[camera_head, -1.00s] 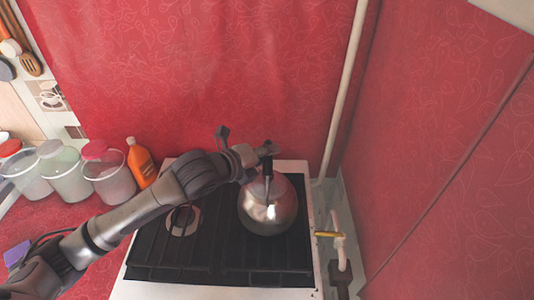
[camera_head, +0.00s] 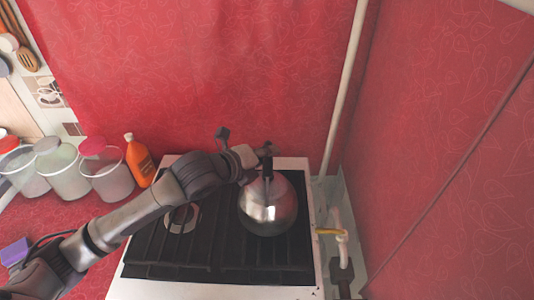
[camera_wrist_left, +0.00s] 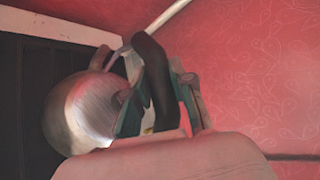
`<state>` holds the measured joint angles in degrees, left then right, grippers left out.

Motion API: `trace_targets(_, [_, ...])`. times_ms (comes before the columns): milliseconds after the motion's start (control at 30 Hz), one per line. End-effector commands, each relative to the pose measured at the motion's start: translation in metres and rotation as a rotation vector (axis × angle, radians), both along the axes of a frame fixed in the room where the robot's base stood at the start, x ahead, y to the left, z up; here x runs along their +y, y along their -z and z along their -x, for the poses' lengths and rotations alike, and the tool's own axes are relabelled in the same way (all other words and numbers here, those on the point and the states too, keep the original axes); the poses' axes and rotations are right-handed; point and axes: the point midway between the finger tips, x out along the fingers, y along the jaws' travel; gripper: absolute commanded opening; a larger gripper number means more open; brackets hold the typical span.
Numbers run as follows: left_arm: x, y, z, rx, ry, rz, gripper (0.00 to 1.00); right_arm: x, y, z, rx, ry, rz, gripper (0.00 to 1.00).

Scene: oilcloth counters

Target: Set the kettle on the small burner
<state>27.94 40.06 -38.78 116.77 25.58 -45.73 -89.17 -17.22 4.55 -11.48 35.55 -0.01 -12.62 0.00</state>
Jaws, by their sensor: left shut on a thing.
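A shiny steel kettle (camera_head: 267,208) is over the right part of the black stove top (camera_head: 215,255); I cannot tell whether it touches the grate. My left gripper (camera_head: 267,160) is shut on the kettle's dark handle, above the kettle body. In the left wrist view the kettle (camera_wrist_left: 82,112) is at the left and its black handle (camera_wrist_left: 157,85) runs between the fingers. A round burner (camera_head: 182,218) shows at the left of the stove, partly beside my forearm. The burners under and behind the kettle and arm are hidden. My right gripper is not in view.
An orange bottle (camera_head: 138,160) and several lidded jars, such as this one (camera_head: 105,172), stand left of the stove. A yellow-handled gas valve (camera_head: 330,231) and pipe are close to its right edge. Red walls rise behind and at the right.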

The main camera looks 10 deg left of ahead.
Motion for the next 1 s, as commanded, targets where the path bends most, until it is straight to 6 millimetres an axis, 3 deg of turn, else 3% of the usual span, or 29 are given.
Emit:
trace_targets(333, [0.000,0.003,-0.001,-0.009,0.001,0.003,0.00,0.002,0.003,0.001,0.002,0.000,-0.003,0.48])
trace_targets(367, [0.000,0.003,-0.001,-0.009,0.001,0.003,0.25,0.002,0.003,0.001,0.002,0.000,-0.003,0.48])
trace_targets(533, [0.000,0.004,-0.001,-0.005,0.001,0.002,0.53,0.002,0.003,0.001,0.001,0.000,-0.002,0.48])
trace_targets(867, [0.001,0.008,0.002,0.005,-0.001,-0.002,0.53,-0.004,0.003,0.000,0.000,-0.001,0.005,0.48])
trace_targets(1000, [0.008,0.002,0.013,0.002,-0.001,-0.003,0.53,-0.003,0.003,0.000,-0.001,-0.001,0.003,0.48])
